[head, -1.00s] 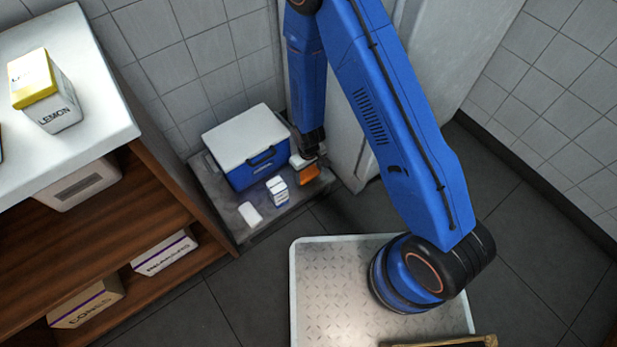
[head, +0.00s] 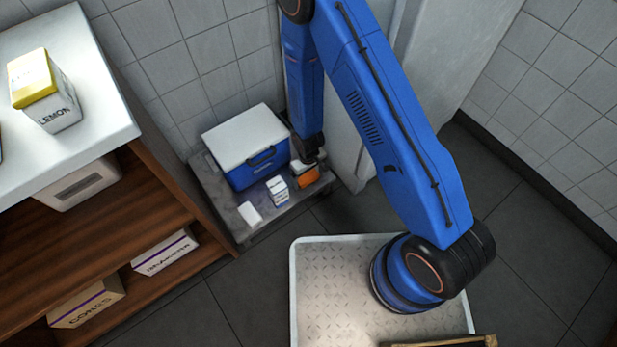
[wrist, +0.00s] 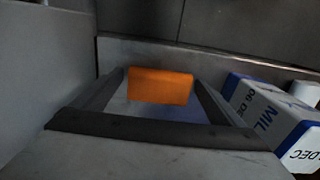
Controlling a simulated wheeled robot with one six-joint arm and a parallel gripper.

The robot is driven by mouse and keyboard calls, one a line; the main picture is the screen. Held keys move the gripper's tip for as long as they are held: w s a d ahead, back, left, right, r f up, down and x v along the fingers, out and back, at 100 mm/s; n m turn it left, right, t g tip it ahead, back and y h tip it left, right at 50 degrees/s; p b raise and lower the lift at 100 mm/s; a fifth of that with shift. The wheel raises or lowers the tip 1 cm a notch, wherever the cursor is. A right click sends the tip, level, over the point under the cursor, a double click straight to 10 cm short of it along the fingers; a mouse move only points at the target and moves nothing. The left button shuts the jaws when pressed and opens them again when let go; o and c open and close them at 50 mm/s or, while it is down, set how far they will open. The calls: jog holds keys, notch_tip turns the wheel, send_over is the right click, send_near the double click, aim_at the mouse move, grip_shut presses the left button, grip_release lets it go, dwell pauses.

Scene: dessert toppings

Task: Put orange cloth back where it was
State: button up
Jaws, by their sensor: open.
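The orange cloth (head: 307,177) is a small folded block on the low grey stand (head: 228,206), to the right of the blue cooler. In the wrist view the orange cloth (wrist: 160,86) shows at the tips of my gripper (wrist: 160,98), with one dark finger on each side of it. The fingers are spread. I cannot tell whether either touches the cloth. In the head view my gripper (head: 308,162) is low over the stand, right behind the cloth, and its fingers are partly hidden.
The blue cooler (head: 258,170) with a white lid stands close left of the gripper. A wooden shelf unit (head: 170,165) is at the left; a pale door panel is at the right.

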aim_at(308, 178)
notch_tip(308, 178, up, 12)
dwell(1.0)
dwell(0.5)
